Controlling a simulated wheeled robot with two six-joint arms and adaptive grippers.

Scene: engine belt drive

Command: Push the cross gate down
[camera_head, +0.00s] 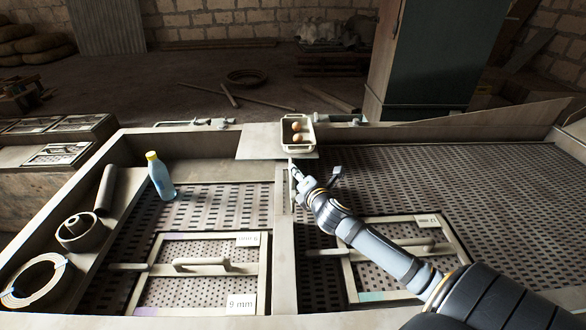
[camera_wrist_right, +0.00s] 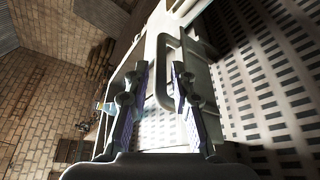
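The thing I take for the cross gate is a pale narrow panel (camera_wrist_right: 197,75) with a pale U-shaped handle (camera_wrist_right: 163,75), seen in the right wrist view. In the head view the matching spot is at the far end of the central divider (camera_head: 286,250), where my gripper hides much of it. My right gripper (camera_head: 298,175) is there, just in front of the pale plate (camera_head: 258,141). In the wrist view its two fingers (camera_wrist_right: 158,82) stand apart, with the handle between or just beyond them. Contact cannot be told. My left gripper is out of view.
A tray (camera_head: 284,136) with two brownish round things stands at the divider's far end. A blue bottle (camera_head: 160,178) stands left. Framed screens with handles, marked 9 mm (camera_head: 241,302) and 12 mm (camera_head: 427,221), lie on either side. The right slotted bed (camera_head: 500,190) is largely clear.

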